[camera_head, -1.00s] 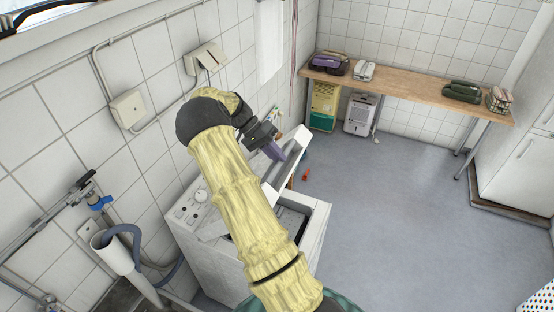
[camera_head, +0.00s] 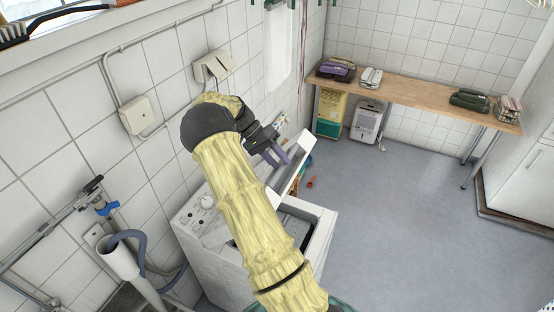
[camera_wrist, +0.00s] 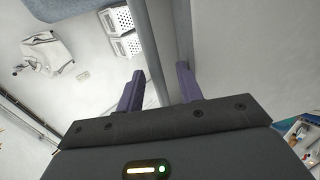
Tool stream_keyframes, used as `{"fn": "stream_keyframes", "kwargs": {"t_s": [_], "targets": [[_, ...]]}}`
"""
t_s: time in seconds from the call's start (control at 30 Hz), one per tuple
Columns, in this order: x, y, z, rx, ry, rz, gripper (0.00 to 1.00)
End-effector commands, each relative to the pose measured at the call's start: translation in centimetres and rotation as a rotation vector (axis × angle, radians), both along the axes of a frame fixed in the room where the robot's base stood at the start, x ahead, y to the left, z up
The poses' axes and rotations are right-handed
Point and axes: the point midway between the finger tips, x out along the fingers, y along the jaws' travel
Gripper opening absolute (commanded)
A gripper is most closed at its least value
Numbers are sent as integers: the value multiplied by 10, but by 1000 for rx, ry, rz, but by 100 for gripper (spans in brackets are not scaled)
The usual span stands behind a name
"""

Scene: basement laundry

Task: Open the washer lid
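The white top-loading washer (camera_head: 209,262) stands against the tiled wall, with its control panel on the wall side. Its lid (camera_head: 291,177) is raised and tilted up, and the dark top opening shows below it, partly hidden by my arm. My gripper (camera_head: 277,157) is at the upper part of the lid, on the wall side. Its two purple fingers are spread apart. In the wrist view, my gripper (camera_wrist: 160,88) is open, with a grey-white edge running between and behind the fingers. I cannot tell whether they touch the lid.
A grey hose and white drain pipe (camera_head: 116,256) stand left of the washer. A wooden table (camera_head: 410,98) with several appliances is along the back wall. A dehumidifier (camera_head: 366,121) stands under it. A small orange thing (camera_head: 311,182) lies on the floor. The floor at right is clear.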

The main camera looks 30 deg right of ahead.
Motion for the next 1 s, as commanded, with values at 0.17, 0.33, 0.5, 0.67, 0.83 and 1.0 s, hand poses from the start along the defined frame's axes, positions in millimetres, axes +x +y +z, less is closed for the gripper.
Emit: {"fn": "stream_keyframes", "kwargs": {"t_s": [0.17, 0.33, 0.5, 0.67, 0.83, 1.0], "targets": [[1, 0, 1, -1, 1, -3, 36], [10, 5, 10, -1, -2, -1, 36], [25, 15, 26, -2, -3, 1, 36], [37, 24, 41, -2, -2, 3, 36], [49, 31, 55, -2, -1, 4, 36], [59, 38, 67, -1, -3, 6, 36]]}}
